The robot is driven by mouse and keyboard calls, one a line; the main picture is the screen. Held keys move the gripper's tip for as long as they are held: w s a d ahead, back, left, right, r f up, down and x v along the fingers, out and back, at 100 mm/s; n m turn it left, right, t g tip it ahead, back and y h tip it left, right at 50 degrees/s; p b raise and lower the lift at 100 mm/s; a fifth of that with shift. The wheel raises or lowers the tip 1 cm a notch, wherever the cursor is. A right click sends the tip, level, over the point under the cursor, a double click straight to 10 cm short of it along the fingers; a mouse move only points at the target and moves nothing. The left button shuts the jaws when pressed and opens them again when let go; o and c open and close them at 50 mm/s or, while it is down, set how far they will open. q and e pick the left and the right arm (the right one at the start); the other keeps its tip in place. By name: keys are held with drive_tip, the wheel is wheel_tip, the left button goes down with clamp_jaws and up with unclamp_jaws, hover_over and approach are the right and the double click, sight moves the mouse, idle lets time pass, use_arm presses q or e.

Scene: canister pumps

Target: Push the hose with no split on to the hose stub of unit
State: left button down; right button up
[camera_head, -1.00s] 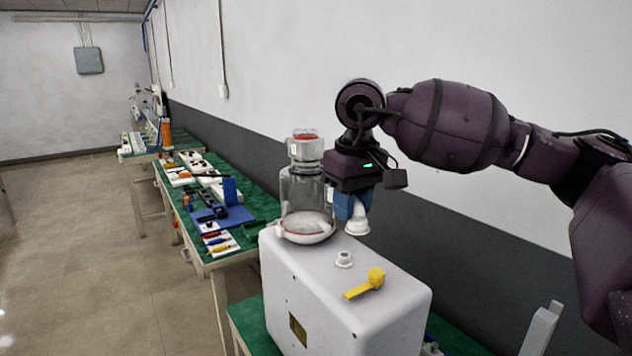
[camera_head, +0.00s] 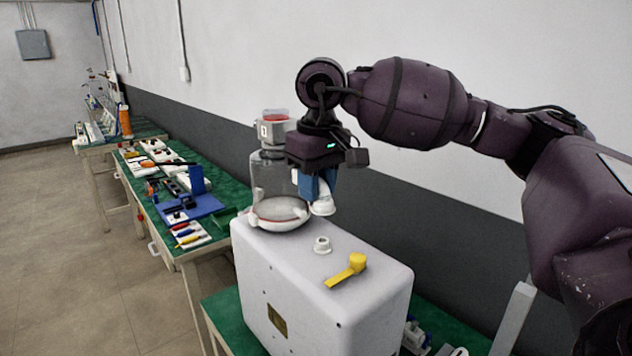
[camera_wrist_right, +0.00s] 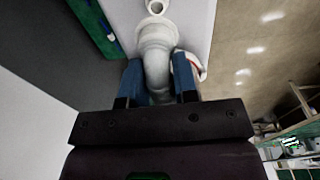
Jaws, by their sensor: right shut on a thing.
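The unit is a white box (camera_head: 318,290) on a green-topped bench, with a clear canister (camera_head: 275,180) on its far left part. A short white ring-like hose stub (camera_head: 322,245) stands on its top; it also shows at the top of the right wrist view (camera_wrist_right: 156,7). My right gripper (camera_head: 318,186) has its blue fingers shut on a white hose end (camera_head: 323,207). The bent white hose (camera_wrist_right: 157,55) also shows between the fingers in the wrist view. Its mouth is above the stub, apart from it. No split shows on the visible part. My left gripper is not in view.
A yellow lever (camera_head: 348,270) lies on the box top near the stub. The canister stands close to the left of my right gripper. A bench with a blue tray (camera_head: 205,207) and tools is further left. The wall is behind.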

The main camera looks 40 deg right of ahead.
wheel_tip(320, 180, down, 2)
drive_tip(key=shift+f+b, duration=0.25)
drive_tip(key=shift+b, duration=0.3)
drive_tip(key=shift+f+b, duration=0.85)
drive_tip(key=shift+f, duration=0.7)
drive_tip(key=shift+f+b, duration=0.8)
drive_tip(key=shift+f, duration=0.25)
idle(1.5)
drive_tip(key=o, duration=1)
